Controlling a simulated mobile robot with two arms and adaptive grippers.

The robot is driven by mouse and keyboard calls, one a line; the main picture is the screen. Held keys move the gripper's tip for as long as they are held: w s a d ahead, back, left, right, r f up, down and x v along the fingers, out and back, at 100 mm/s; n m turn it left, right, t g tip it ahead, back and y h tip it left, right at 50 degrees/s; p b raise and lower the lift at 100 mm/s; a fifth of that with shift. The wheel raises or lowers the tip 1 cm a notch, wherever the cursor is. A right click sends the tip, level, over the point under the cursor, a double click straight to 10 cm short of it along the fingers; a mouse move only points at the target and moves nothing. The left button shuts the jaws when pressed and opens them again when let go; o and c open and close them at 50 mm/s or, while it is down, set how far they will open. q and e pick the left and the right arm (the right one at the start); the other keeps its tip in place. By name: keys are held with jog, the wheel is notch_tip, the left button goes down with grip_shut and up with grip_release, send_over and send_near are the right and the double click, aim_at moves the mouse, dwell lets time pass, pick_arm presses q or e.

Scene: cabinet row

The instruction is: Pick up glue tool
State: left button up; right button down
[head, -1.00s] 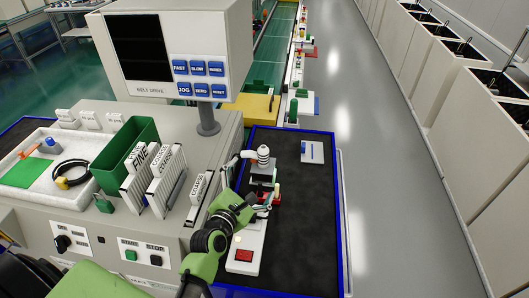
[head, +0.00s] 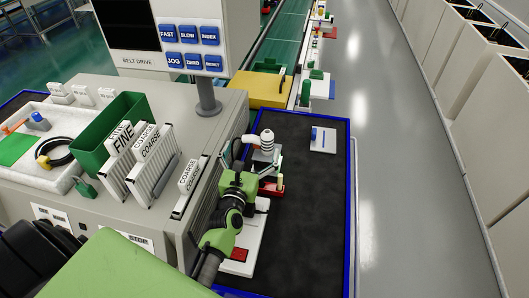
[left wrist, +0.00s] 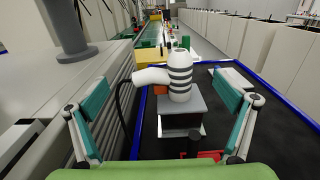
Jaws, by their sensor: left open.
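The glue tool (head: 267,141) is white with dark bands and stands upright on a small grey stand (head: 262,157) at the left side of the black mat. In the left wrist view the glue tool (left wrist: 180,77) is ahead, with a white spout pointing left and a dark cable hanging beside it. My left gripper (head: 252,154) is open and empty, on the near side of the tool. In the left wrist view its teal fingers (left wrist: 163,95) are spread wide, one to each side of the tool, apart from it. My right gripper is not in view.
A white block with a red button (head: 239,254) lies under my arm. The machine cabinet (head: 203,190) borders the left.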

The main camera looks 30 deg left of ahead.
aim_at(257, 137)
pick_arm(q)
jog(key=b+x, duration=0.2)
jog(key=x, duration=0.4)
jog(key=shift+w+a+f, duration=0.15)
jog(key=shift+w, duration=0.45)
jog(key=shift+c, duration=0.5)
jog(key=c, duration=1)
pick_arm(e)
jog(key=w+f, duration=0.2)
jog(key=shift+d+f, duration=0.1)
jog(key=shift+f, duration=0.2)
